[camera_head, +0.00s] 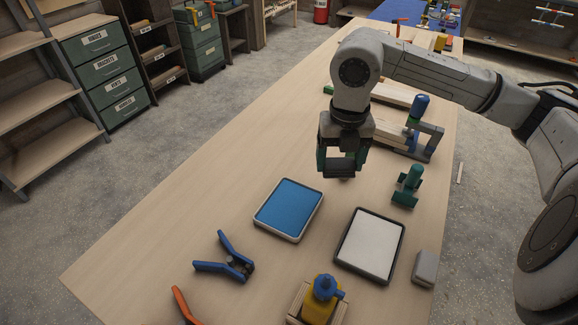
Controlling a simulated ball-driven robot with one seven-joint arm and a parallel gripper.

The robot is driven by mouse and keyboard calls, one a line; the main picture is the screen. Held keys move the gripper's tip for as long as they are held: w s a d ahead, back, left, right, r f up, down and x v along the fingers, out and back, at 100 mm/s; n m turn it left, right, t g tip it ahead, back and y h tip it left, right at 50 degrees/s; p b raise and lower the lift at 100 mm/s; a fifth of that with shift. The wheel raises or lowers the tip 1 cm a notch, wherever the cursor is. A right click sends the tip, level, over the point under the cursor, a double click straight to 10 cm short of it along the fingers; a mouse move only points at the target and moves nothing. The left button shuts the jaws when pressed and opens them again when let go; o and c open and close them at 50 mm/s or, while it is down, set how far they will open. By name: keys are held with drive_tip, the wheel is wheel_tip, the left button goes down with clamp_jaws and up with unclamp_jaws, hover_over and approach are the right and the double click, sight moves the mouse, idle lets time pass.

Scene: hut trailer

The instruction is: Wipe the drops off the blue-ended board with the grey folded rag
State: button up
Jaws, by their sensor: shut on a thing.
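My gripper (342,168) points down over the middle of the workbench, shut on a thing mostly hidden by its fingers. A small greyish bit shows beneath the fingertips and looks like the grey folded rag (345,179). Pale boards lie behind and to the right of my gripper, partly covered by my arm. One board (388,131) has a blue patch near its right end, beside a grey clamp frame; this looks like the blue-ended board. Another board (395,94) lies further back, with a green end at its left. Drops are too small to make out here.
A blue-topped tray (288,208) and a white-topped tray (370,244) lie in front of my gripper. A green tool (409,186), a grey block (425,268), a blue spring clamp (228,258) and a yellow-and-blue item (321,298) stand around them. The bench's left side is clear.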

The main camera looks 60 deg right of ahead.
drive_tip(key=w+a+f+n+p, duration=0.2)
drive_tip(key=w+a+f+n, duration=0.1)
drive_tip(key=w+a, duration=0.45)
drive_tip(key=b, duration=0.3)
hover_over(290, 206)
drive_tip(key=shift+f, duration=2.85)
drive_tip(key=shift+f+b, duration=0.6)
drive_tip(key=shift+b, duration=0.3)
drive_tip(key=shift+r, duration=0.1)
wheel_tip(290, 206, up, 7)
drive_tip(key=p, duration=0.3)
drive_tip(key=shift+p, duration=0.3)
drive_tip(key=shift+w, duration=0.1)
idle(0.8)
